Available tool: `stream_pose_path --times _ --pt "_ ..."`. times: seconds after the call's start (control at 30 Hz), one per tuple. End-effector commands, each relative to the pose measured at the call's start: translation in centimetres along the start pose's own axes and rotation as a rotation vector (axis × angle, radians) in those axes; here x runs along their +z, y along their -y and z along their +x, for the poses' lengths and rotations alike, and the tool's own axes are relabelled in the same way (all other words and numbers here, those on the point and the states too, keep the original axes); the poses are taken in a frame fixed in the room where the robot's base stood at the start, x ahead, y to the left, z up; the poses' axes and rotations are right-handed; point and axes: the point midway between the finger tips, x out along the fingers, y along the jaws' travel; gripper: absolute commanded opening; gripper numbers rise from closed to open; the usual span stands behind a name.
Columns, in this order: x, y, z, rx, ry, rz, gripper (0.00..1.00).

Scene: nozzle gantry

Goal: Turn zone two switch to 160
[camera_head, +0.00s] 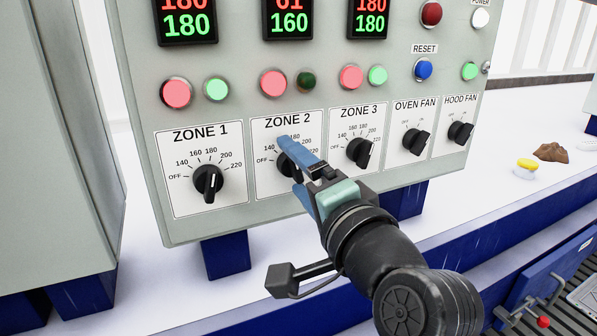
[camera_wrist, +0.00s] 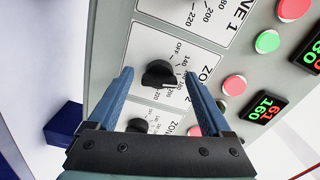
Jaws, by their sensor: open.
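The zone 2 switch (camera_head: 287,166) is a black rotary knob on a white plate marked OFF to 220. In the head view my blue fingers partly cover it and its scale. It shows clearly in the wrist view (camera_wrist: 158,74). My gripper (camera_head: 294,171) is open, with one finger on each side of the knob; I cannot tell whether either finger touches it. The gripper also shows in the wrist view (camera_wrist: 157,72). The exact mark the knob points to is hard to read. The zone 2 display (camera_head: 288,20) shows 160 in green with a red number above.
The zone 1 knob (camera_head: 208,182) and zone 3 knob (camera_head: 361,152) sit close on either side. The oven fan (camera_head: 415,142) and hood fan (camera_head: 459,132) knobs are farther right. A red lamp (camera_head: 273,83) and a dark green lamp (camera_head: 306,81) sit above zone 2.

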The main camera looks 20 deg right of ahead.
Motion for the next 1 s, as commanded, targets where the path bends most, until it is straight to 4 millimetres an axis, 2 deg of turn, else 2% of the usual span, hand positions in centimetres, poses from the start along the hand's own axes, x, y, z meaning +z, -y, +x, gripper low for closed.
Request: stream_pose_path --times 0.17,0.27,0.5,0.7,0.83,1.0 --pt "0.0 -0.2 -0.6 0.001 0.000 0.000 0.83" --pt "0.0 -0.3 -2.0 -0.001 -0.002 -0.002 0.83" --pt "-0.1 -0.4 -7.4 -0.002 -0.006 -0.003 0.83" --pt "-0.1 -0.2 -11.1 -0.002 -0.005 -0.002 0.83" --pt "0.0 -0.1 -12.4 -0.001 -0.003 -0.001 0.83" --pt "0.0 0.0 -13.0 0.000 -0.001 0.000 0.83"
